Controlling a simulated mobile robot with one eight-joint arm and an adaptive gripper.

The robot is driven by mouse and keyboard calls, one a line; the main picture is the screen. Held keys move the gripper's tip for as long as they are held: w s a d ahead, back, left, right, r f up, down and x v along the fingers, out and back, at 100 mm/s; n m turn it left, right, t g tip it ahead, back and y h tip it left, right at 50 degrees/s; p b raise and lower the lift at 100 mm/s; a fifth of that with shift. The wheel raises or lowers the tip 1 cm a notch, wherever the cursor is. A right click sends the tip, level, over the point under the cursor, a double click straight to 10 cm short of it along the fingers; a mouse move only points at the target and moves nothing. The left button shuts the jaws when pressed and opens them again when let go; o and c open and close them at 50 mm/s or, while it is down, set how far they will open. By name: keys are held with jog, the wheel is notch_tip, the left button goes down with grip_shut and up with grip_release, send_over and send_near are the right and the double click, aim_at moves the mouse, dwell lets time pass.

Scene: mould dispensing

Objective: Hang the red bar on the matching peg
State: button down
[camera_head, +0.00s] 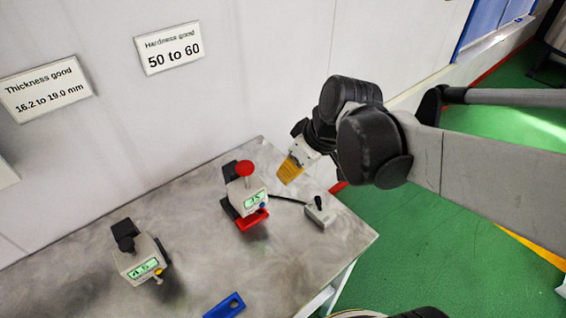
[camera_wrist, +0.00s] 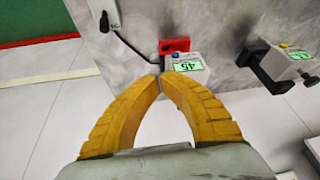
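The red bar (camera_head: 252,219) sits low at the front of a gauge (camera_head: 247,195) with a red round top, on the metal table. It also shows in the wrist view (camera_wrist: 175,45), just past my fingertips, beside the gauge's lit display. My gripper (camera_head: 289,170) has yellow fingers and is above the table, to the right of that gauge. In the wrist view my fingertips (camera_wrist: 160,76) meet, with nothing visible between them; only floor shows in the gap behind the tips. No peg is visible in either view.
A second gauge (camera_head: 140,258) with a black knob stands at the table's left. A blue slotted bar (camera_head: 225,306) lies near the front edge. A small switch box (camera_head: 320,211) with a black cable is at the right. Two signs (camera_head: 169,48) hang on the wall behind.

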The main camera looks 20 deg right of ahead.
jog(key=w+d+f+n+g+y+b, duration=0.1)
jog(key=w+f+n+g+y, duration=0.15)
jog(key=w+f+n, duration=0.2)
jog(key=n+y+b, duration=0.2)
jog(key=n+y, duration=0.2)
jog(key=n, duration=0.1)
send_near(275, 208)
jog(key=shift+h, duration=0.25)
jog(key=w+a+r, duration=0.2)
jog(key=w, duration=0.1)
jog(key=shift+r, duration=0.35)
jog(key=shift+d+f+n, duration=0.1)
jog(key=shift+f+n, duration=0.2)
jog(key=shift+n, duration=0.15)
jog(key=shift+f, duration=0.25)
jog(key=a+f+b, duration=0.2)
jog(key=s+a+f+b, duration=0.1)
jog(key=a+f, duration=0.1)
jog(key=f, duration=0.1)
jog(key=shift+s+a+f+b, duration=0.2)
jog(key=shift+s+a+b, duration=0.05)
jog(key=shift+a+b, duration=0.15)
jog(key=shift+s+a+f, duration=0.1)
jog(key=shift+a, duration=0.2)
